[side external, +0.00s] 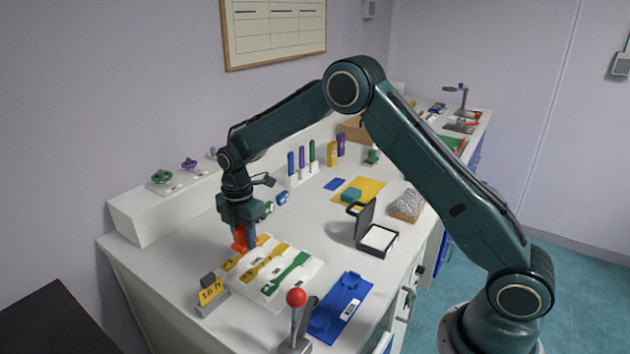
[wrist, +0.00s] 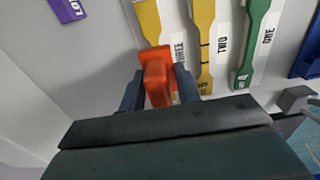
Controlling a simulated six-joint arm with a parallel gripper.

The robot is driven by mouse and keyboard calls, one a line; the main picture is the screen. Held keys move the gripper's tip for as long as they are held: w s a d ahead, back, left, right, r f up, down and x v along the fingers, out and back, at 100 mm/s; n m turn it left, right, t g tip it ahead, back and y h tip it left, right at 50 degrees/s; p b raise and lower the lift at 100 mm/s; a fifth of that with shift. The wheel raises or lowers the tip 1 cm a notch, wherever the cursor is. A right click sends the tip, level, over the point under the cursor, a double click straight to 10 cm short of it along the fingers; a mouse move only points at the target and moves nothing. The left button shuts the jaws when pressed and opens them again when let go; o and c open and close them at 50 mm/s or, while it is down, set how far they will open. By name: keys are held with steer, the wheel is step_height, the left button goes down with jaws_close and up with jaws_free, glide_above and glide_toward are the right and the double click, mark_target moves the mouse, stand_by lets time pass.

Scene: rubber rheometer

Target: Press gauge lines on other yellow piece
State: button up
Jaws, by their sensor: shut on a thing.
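My gripper (side external: 238,222) is shut on an orange stamp (side external: 239,239); the wrist view shows the stamp (wrist: 156,76) between both fingers. The stamp is at the left yellow dumbbell piece (wrist: 148,22), beside the label THREE, and hides its near part. I cannot tell whether it touches the piece. The middle yellow piece (wrist: 203,25), labelled TWO, carries dark cross lines. The green piece (wrist: 252,50), labelled ONE, lies to its right. All three lie side by side on a white board (side external: 309,272).
A yellow block marked 16 H (side external: 210,291) stands near the board's left corner. A red-knobbed lever (side external: 296,298) and a blue tray (side external: 341,307) stand at the front right. An open dark case (side external: 378,238) is behind. A purple tag (wrist: 67,9) shows at upper left.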

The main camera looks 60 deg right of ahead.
steer(key=shift+f, duration=0.4)
stand_by(0.9)
steer(key=shift+r, duration=3.55)
